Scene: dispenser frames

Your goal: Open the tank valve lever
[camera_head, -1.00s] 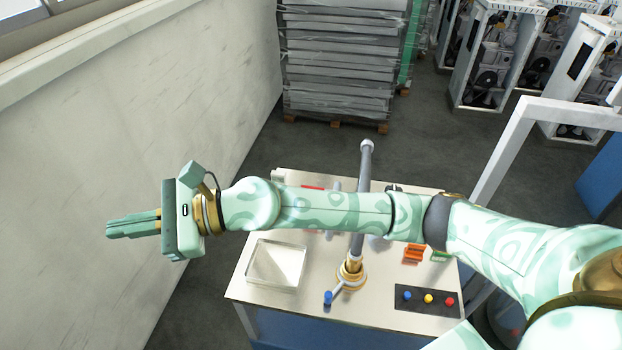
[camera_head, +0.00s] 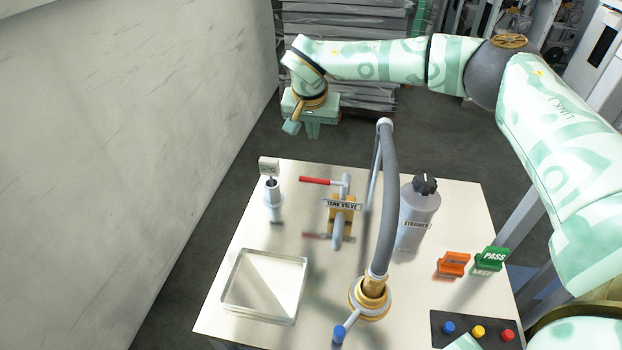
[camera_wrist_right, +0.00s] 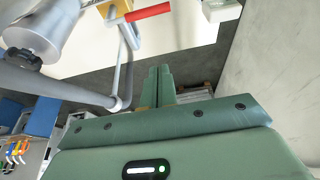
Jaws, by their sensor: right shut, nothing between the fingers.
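The tank valve (camera_head: 343,215) stands on the table with a name plate on its yellow body. Its lever (camera_head: 316,181) has a red handle that points left from the valve's top in the head view. The red handle also shows in the right wrist view (camera_wrist_right: 148,12), beyond and to the left of the fingers. My right gripper (camera_head: 313,130) hangs behind the table's far edge, fingers pointing down, above and behind the lever and apart from it. In the right wrist view its fingers (camera_wrist_right: 159,82) are together with nothing between them. My left gripper is not in view.
A grey hose column (camera_head: 388,200) rises right of the valve, beside a strainer bottle (camera_head: 416,215). A small gauge post (camera_head: 273,200) stands left. A clear tray (camera_head: 264,284), orange and green signs (camera_head: 490,259) and a button panel (camera_head: 476,329) occupy the front. A wall (camera_head: 130,150) is at left.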

